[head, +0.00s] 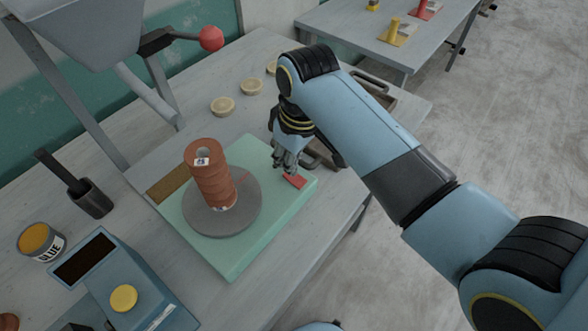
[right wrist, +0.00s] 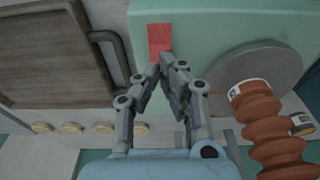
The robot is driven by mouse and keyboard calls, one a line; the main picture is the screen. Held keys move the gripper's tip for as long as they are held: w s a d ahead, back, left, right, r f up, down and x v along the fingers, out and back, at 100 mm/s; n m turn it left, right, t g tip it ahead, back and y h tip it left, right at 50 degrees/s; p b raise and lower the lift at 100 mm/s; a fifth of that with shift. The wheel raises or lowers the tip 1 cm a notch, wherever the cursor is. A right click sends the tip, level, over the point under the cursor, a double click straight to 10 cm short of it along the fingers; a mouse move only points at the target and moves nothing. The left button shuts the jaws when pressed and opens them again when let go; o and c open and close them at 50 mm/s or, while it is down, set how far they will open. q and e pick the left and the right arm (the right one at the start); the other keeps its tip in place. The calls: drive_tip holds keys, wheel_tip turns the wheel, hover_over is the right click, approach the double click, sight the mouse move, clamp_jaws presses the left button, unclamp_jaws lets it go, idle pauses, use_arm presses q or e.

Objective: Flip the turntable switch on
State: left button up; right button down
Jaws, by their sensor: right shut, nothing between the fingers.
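The turntable has a pale green base (head: 245,255) and a round grey disc (head: 250,215). A ribbed terracotta clay column (head: 212,178) with small labels stands upright on the disc. The red switch (head: 294,181) is on the base's right side; it also shows in the right wrist view (right wrist: 160,36). My right gripper (head: 286,168) is shut and empty, pointing down close to the switch. In the right wrist view its fingertips (right wrist: 167,63) are at the switch's near end; I cannot tell whether they touch it. My left gripper is not in view.
A wooden tray with a dark handle (right wrist: 60,55) lies beside the turntable. Several small round tan pieces (head: 222,105) lie behind it. A blue box with a yellow button (head: 124,298), a can (head: 40,241) and a dark holder (head: 91,198) stand to the left.

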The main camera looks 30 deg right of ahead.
drive_tip(key=shift+r, duration=2.4)
